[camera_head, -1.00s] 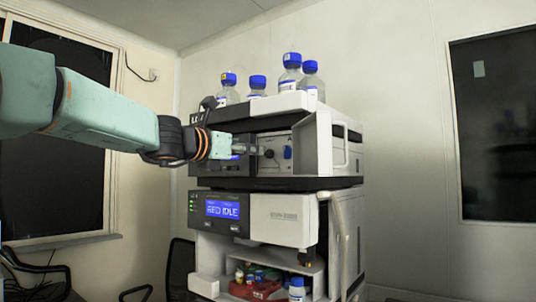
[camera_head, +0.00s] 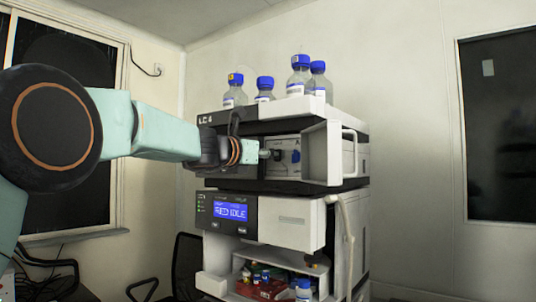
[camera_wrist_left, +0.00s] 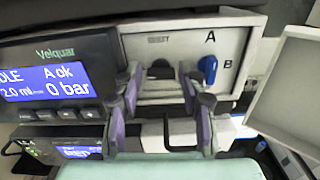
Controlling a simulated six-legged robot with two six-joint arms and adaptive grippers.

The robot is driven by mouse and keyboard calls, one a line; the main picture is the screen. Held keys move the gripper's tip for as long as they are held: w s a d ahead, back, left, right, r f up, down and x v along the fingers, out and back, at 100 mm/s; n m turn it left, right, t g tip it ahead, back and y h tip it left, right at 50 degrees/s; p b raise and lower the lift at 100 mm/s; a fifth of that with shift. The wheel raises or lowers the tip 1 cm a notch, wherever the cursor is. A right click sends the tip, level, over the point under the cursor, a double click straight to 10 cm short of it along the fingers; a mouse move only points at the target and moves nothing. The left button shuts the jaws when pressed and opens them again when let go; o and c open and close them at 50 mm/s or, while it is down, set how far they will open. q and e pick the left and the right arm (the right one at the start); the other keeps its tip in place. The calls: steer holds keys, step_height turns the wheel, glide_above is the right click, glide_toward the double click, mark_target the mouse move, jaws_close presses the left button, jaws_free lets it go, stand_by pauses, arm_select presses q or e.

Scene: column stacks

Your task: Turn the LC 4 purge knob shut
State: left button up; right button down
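The LC 4 stack (camera_head: 205,120) stands ahead, with its upper module's front panel exposed. In the left wrist view a dark knob (camera_wrist_left: 160,70) sits on the pale panel; it looks like the purge knob, and its label is too blurred to read. My left gripper (camera_wrist_left: 160,88) is open, with one purple finger on each side of this knob; I cannot tell whether they touch it. In the head view my left gripper (camera_head: 270,154) is at the panel and hides the knob. A blue selector knob (camera_wrist_left: 208,68) marked A and B is just right of the fingers. My right gripper is not in view.
An open white door (camera_head: 322,153) stands close to the right of the panel. A blue display (camera_wrist_left: 45,82) reading 0 bar is left of the fingers. Blue-capped bottles (camera_head: 300,75) stand on top. A tube (camera_head: 345,230) hangs down the stack's right front.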

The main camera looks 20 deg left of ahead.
arm_select(q)
steer(key=shift+w+d, duration=0.1)
steer(key=shift+d, duration=0.1)
steer(key=shift+c, duration=1.4)
steer(key=shift+w+a+f, duration=0.1)
steer(key=shift+a+f, duration=0.05)
steer(key=c, duration=0.3)
jaws_close()
